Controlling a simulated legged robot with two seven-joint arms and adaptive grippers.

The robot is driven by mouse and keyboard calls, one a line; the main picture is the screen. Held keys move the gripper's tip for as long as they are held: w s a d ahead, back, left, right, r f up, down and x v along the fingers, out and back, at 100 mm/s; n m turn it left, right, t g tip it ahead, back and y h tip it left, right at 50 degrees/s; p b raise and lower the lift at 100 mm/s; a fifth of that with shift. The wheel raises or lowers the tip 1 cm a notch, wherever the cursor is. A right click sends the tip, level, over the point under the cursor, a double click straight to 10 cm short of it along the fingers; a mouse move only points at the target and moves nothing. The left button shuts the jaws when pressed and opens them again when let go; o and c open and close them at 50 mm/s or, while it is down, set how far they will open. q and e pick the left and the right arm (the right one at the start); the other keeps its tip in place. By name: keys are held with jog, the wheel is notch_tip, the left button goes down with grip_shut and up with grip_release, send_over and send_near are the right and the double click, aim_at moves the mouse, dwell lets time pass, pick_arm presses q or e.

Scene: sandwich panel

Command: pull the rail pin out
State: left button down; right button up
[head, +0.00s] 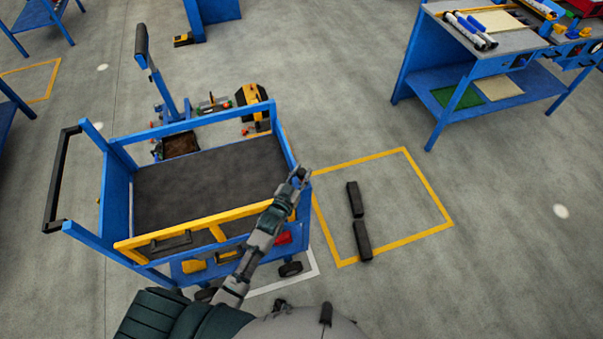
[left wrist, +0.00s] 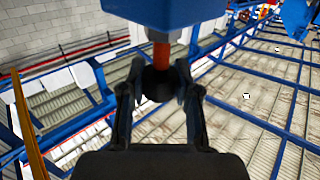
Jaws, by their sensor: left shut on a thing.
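The rail pin's orange shaft (left wrist: 161,57) and dark knob (left wrist: 158,84) show in the left wrist view. The shaft runs up to a grey fitting under a blue block (left wrist: 165,10). My left gripper (left wrist: 160,82) is shut on the knob, with one finger on each side. In the head view, my left gripper (head: 299,178) is at the right corner of the blue cart, by its yellow front rail (head: 190,229). The pin is hidden there behind the gripper. My right gripper is not in view.
The cart has a dark deck (head: 210,185), blue side rails and a black handle (head: 60,180). Two black blocks (head: 355,199) (head: 362,241) lie in a yellow floor square to the right. A blue workbench (head: 450,85) stands at the upper right. Floor between is clear.

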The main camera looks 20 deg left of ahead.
pick_arm(q)
jog(key=c, duration=0.9)
grip_release()
jog(key=shift+w+r, duration=0.15)
jog(key=shift+r, duration=0.45)
jog(key=shift+c, duration=0.2)
jog(key=shift+o, duration=0.7)
jog(key=shift+f, duration=0.25)
jog(key=s+a, duration=0.2)
jog(key=s, duration=0.9)
jog(key=shift+s+a, duration=0.15)
jog(key=shift+s, duration=0.25)
jog(key=shift+f, duration=0.1)
